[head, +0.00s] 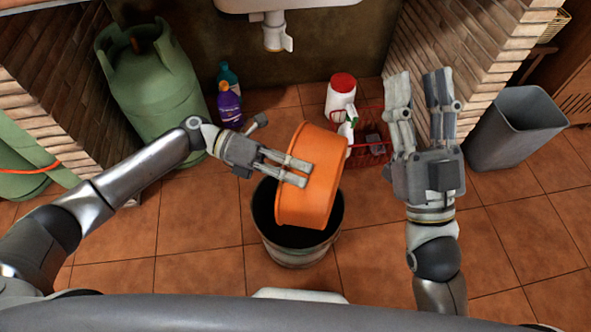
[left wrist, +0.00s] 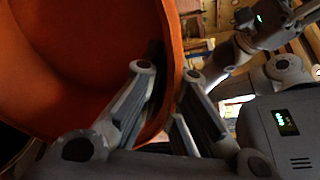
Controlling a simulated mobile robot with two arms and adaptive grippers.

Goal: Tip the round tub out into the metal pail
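The orange round tub (head: 322,180) is held on its side above the metal pail (head: 297,255). My left gripper (head: 297,172) is shut on the tub's wall. In the left wrist view the tub (left wrist: 70,60) shows its bare orange inner wall, with the fingers (left wrist: 165,105) on either side of its rim. The pail stands upright on the floor; its dark inside is partly covered by the tub, and I cannot see what is in it. My right gripper (head: 421,95) is open and empty, raised to the right of the tub.
A green gas cylinder (head: 152,85) and purple (head: 229,105) and teal bottles stand at the back left. A red basket (head: 371,150) and a red-capped white container (head: 341,98) are behind the tub. A grey bin (head: 515,125) stands right. Tiled floor is clear around the pail.

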